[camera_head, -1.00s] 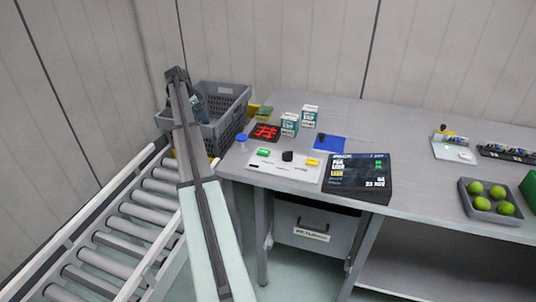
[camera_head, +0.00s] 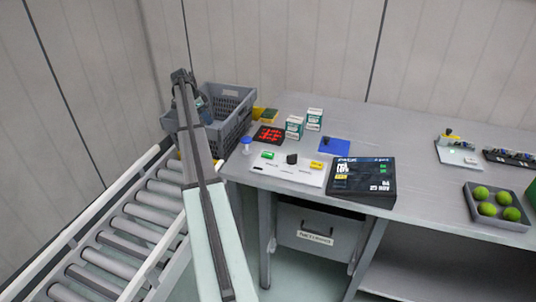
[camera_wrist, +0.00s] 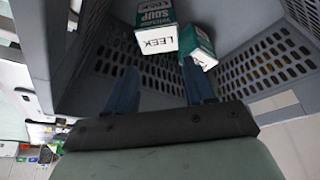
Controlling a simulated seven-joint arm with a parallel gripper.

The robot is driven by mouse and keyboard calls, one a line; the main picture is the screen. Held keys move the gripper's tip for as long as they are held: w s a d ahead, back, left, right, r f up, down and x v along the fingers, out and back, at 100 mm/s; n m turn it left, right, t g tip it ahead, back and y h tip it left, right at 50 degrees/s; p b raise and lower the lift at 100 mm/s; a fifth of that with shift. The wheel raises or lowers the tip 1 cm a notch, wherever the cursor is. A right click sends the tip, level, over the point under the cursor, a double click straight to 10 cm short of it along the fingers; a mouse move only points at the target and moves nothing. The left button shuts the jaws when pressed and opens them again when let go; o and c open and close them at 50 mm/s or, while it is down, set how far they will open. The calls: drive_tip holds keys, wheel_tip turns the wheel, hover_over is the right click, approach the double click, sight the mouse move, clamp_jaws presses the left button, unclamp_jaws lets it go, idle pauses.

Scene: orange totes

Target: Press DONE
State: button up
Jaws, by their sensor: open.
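A white panel (camera_head: 301,174) lies near the front left of the bench. It bears a green button (camera_head: 267,155), a black knob (camera_head: 292,159) and a yellow button (camera_head: 316,165); their labels are too small to read. My gripper (camera_wrist: 160,88) is open inside the grey crate (camera_head: 237,96), left of and away from the panel. In the head view, my arm and the crate wall mostly hide the gripper.
A roller conveyor (camera_head: 135,215) runs at left. Green balls fill a tray (camera_head: 508,222) at right.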

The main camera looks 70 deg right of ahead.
clamp_jaws()
idle(1.0)
